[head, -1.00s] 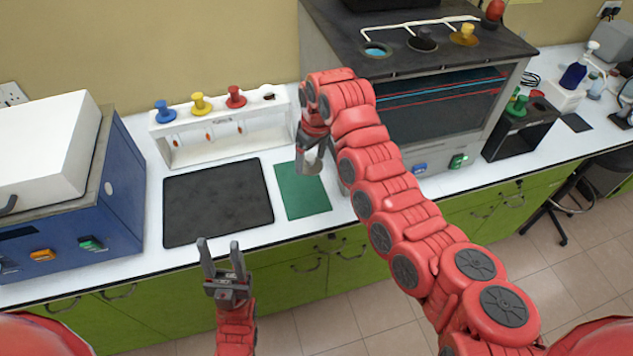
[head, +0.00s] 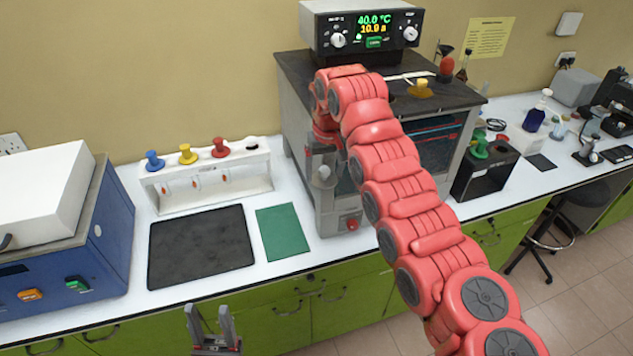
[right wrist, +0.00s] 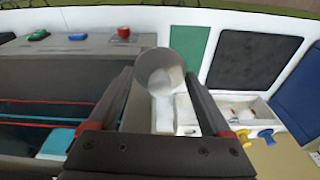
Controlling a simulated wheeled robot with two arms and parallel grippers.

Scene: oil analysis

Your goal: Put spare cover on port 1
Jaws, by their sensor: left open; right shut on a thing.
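My right gripper (head: 325,165) is shut on a small pale grey cup-shaped piece (right wrist: 160,72), held between its fingers in the right wrist view. In the head view it is in front of the left side of the bath machine (head: 300,105), above the bench. I cannot tell for sure that the piece is the spare cover. My right arm hides much of the bath's top, including its left part, so port 1 cannot be made out. A yellow knobbed cover (head: 420,88) sits on the top's right part. My left gripper (head: 208,312) is open and empty at the bottom edge, in front of the bench.
A white rack (head: 215,185) holds blue, yellow and red stoppers, with a dark opening at its right end. A black mat (head: 200,245) and green mat (head: 283,232) lie in front. A blue machine (head: 85,235) is left; a black box (head: 485,175) with green stoppers is right.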

